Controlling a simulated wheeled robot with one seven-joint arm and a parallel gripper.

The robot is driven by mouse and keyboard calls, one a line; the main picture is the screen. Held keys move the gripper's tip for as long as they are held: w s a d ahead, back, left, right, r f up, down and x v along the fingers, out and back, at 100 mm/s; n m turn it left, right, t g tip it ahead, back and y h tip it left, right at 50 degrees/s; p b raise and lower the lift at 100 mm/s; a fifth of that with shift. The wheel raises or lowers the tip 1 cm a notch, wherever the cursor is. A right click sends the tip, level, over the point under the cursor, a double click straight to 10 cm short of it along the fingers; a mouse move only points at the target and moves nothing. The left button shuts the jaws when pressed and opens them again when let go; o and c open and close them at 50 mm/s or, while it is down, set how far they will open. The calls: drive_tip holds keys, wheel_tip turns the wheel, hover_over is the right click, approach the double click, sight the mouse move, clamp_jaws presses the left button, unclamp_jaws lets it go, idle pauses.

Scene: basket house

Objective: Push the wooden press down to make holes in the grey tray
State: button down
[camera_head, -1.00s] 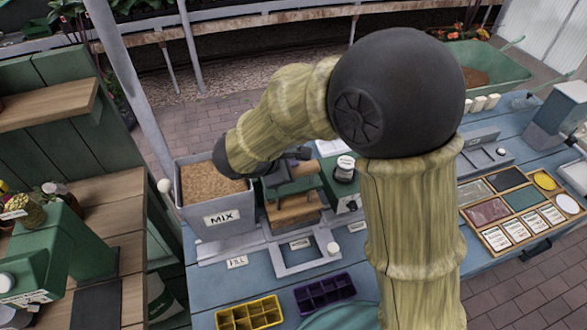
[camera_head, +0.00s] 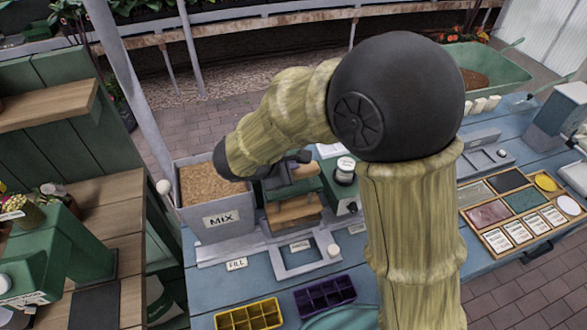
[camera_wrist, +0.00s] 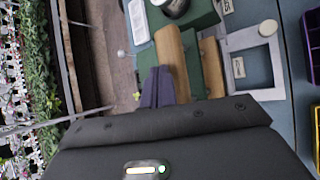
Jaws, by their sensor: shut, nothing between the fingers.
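The wooden press is a green stand with a wooden bar (camera_head: 295,211) low at its front and another wooden piece (camera_head: 303,172) above, partly behind my gripper. In the wrist view, two wooden bars (camera_wrist: 172,62) lie across the green body. My gripper (camera_head: 285,170) is shut and empty, over the top of the press. Its dark fingers (camera_wrist: 157,86) are together beside the nearer wooden bar; I cannot tell whether they touch it. A grey frame (camera_head: 312,267) with a round knob sits in front of the press. I cannot make out a tray under the press.
A grey bin labelled MIX (camera_head: 190,208) stands left of the press. Yellow (camera_head: 250,314) and purple (camera_head: 325,295) cell trays lie in front on the blue bench. A wooden display tray (camera_head: 525,245) is at right. My arm blocks the bench's middle.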

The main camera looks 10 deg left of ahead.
drive_tip(key=shift+f+b, duration=1.45)
drive_tip(key=shift+f, duration=0.1)
idle(1.5)
idle(0.4)
drive_tip(key=shift+r+p, duration=1.55)
drive_tip(key=shift+r, duration=0.75)
drive_tip(key=shift+r+p, duration=1.85)
drive_tip(key=shift+r, duration=0.7)
drive_tip(key=shift+f, duration=0.1)
